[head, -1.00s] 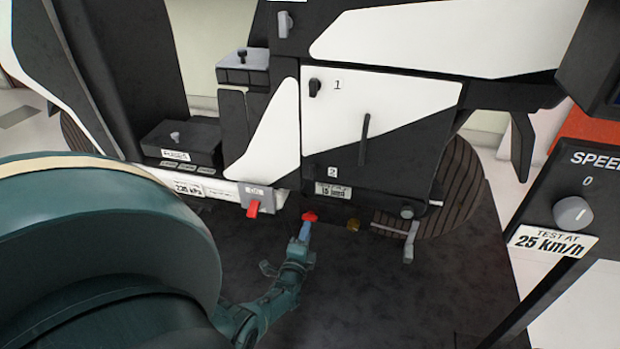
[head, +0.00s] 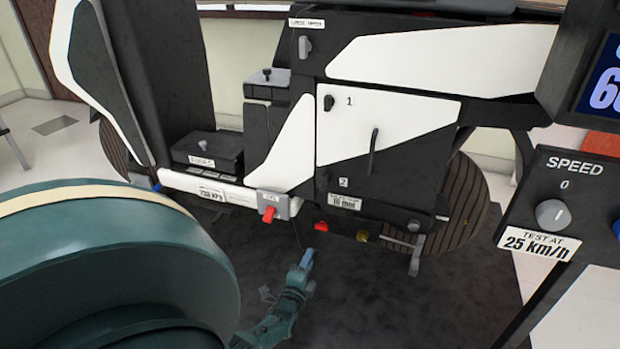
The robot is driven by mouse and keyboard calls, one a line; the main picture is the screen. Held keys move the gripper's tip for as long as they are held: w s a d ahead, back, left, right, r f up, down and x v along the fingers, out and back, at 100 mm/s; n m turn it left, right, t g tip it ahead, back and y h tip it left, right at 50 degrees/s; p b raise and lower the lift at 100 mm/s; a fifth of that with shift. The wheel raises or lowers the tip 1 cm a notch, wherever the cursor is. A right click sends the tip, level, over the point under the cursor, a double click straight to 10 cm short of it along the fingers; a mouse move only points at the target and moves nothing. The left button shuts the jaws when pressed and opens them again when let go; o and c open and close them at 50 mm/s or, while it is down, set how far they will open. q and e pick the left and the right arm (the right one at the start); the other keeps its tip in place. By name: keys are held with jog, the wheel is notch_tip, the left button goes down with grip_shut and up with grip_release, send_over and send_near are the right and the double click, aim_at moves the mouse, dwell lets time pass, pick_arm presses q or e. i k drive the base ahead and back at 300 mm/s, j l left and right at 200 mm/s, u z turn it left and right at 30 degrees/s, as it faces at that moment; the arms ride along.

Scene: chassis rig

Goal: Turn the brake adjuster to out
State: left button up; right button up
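No part carries a readable brake adjuster label. A red knob (head: 320,226) sits low under the chassis rig, below a small white plate (head: 344,202) with a reading in mm that is hard to make out. A brass-coloured knob (head: 362,235) is to its right. A red lever (head: 268,214) hangs from a grey block to its left. My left gripper (head: 307,260), with blue at its tip, is below and slightly left of the red knob and looks apart from it. Whether its fingers are open is too small to tell. My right gripper is out of view.
The rig's black and white panel (head: 385,135) bears a handle and marks 1 and 2. A grey lever (head: 415,255) hangs at lower right. A speed post (head: 565,205) with a dial stands at the right. Dark floor (head: 370,300) below is clear.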

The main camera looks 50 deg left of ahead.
aim_at(362, 234)
jog(key=k+l, duration=0.7)
jog(key=k, duration=0.2)
